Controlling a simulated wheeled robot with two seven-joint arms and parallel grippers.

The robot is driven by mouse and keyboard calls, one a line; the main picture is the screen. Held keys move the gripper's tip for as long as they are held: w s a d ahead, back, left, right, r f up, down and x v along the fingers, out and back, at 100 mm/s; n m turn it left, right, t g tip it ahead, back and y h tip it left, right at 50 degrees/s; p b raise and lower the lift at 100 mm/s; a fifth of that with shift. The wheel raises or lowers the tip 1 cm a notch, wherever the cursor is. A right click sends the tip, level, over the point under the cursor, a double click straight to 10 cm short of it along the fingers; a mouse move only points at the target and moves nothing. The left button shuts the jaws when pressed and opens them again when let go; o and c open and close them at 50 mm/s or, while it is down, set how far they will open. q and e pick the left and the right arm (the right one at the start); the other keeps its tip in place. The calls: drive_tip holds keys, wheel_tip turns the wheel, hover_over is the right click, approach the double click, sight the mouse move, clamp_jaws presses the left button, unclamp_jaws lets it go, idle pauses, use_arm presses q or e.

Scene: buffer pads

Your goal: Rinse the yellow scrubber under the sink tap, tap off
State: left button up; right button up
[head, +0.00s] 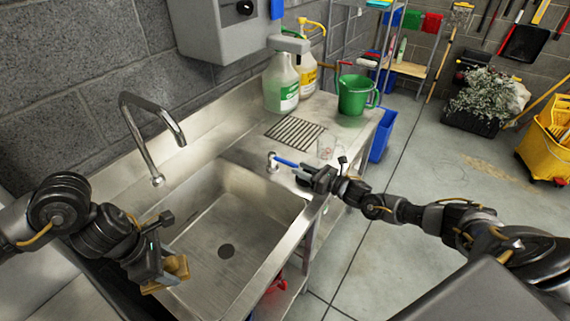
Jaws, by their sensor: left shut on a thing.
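My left gripper (165,262) is shut on the yellow scrubber (178,268), a tan-yellow block partly hidden by the fingers, at the left front part of the sink (215,215). The metal tap (160,112) arches over the sink's left back side, and its spout end is behind and above the scrubber. No water shows at the spout. A blue lever (287,162) extends from a small metal post (271,160) at the sink's right back corner. My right gripper (310,174) is at the lever's right end; whether it touches or grips it is unclear.
A clear glass (327,146) stands just behind my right gripper. White jugs (281,84) and a green bucket (353,95) stand at the back of the counter, beyond a drain grate (295,132). A grey box (220,30) hangs on the wall. The basin's middle is empty.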

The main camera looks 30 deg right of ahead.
sight(284, 162)
drive_tip(key=shift+w+a+r, duration=0.25)
drive_tip(key=shift+w+a, duration=0.25)
drive_tip(key=shift+w, duration=0.2)
drive_tip(key=shift+w+a+f, duration=0.2)
drive_tip(key=shift+w+a, duration=0.05)
drive_tip(key=shift+w, duration=0.25)
drive_tip(key=shift+s, duration=0.1)
clamp_jaws()
